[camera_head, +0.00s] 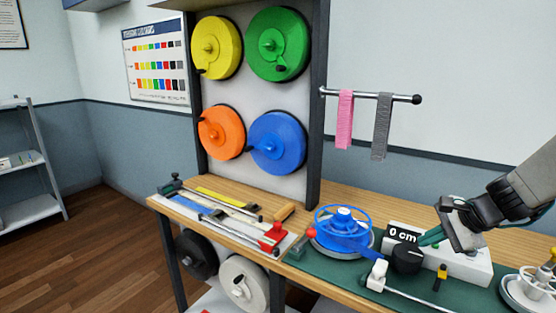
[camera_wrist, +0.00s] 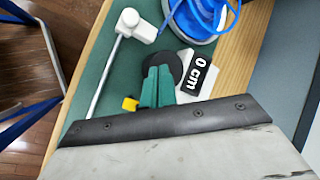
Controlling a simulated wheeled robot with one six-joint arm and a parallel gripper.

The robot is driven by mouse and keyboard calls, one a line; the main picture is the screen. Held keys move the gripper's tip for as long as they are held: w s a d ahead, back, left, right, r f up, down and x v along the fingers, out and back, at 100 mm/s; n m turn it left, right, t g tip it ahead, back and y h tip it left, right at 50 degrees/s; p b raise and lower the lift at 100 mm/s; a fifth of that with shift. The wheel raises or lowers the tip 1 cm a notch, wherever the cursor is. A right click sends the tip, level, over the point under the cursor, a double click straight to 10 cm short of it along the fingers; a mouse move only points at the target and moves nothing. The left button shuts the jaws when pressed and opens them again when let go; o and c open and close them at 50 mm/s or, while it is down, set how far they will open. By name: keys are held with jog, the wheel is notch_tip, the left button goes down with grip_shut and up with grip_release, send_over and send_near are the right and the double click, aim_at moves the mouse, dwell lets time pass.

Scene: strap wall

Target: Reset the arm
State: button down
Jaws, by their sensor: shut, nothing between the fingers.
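My gripper (camera_head: 430,237) is at the right of the head view, over the workbench (camera_head: 335,276), with its green fingers shut and empty. The fingers also show in the wrist view (camera_wrist: 157,87), pointing toward a black round knob (camera_wrist: 162,68). The knob (camera_head: 406,257) sits on a white device with a black display (camera_head: 402,236) reading "0 cm". In the head view the fingertips are close to the knob and display; I cannot tell whether they touch. Part of the white device is hidden behind my gripper.
A blue strap reel (camera_head: 343,228) stands left of the device. A white-headed rod (camera_head: 376,276) lies in front. A cutting jig with a red block (camera_head: 272,238) is further left. Pink (camera_head: 344,120) and grey (camera_head: 381,126) straps hang on a wall rod. Coloured spools (camera_head: 277,142) fill the rack.

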jog(key=s+a+r+n+g+h, duration=0.1)
jog(key=s+a+r+n, duration=0.1)
jog(key=s+n, duration=0.3)
jog(key=s+a+r+n+g+h, duration=0.1)
jog(key=s+a+r+n+h, duration=0.1)
jog(key=s, duration=1)
jog(key=s+a+r+n+g+h, duration=0.1)
jog(key=s+a+r+n, duration=0.3)
jog(key=s+n, duration=0.4)
jog(key=shift+s+a+n+g+h, duration=0.4)
jog(key=shift+a+n+g, duration=0.15)
jog(key=shift+a, duration=0.2)
